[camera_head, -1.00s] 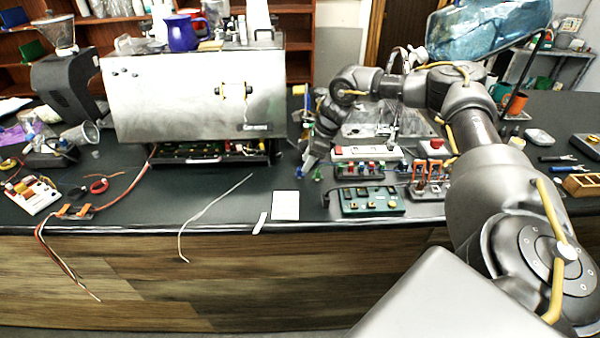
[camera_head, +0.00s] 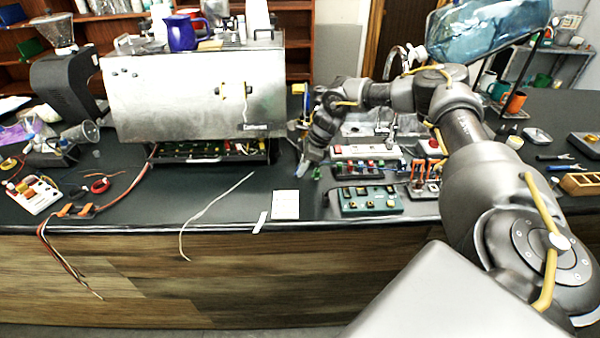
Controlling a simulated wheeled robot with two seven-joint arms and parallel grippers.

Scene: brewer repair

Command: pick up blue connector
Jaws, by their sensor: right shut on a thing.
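My right gripper (camera_head: 308,168) points down over the counter, just right of the steel brewer and left of the connector rack. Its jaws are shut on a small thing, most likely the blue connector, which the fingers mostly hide. A small greenish-blue piece (camera_head: 316,173) shows right beside the fingertips. The rack (camera_head: 345,171) holds several small coloured connectors, some blue, red and green. My left gripper is out of view.
The steel brewer (camera_head: 190,95) stands at the left with its lower electronics tray (camera_head: 210,153) exposed. A green circuit board (camera_head: 370,200) lies in front of the rack. A white card (camera_head: 285,205) and loose wires lie on the dark counter.

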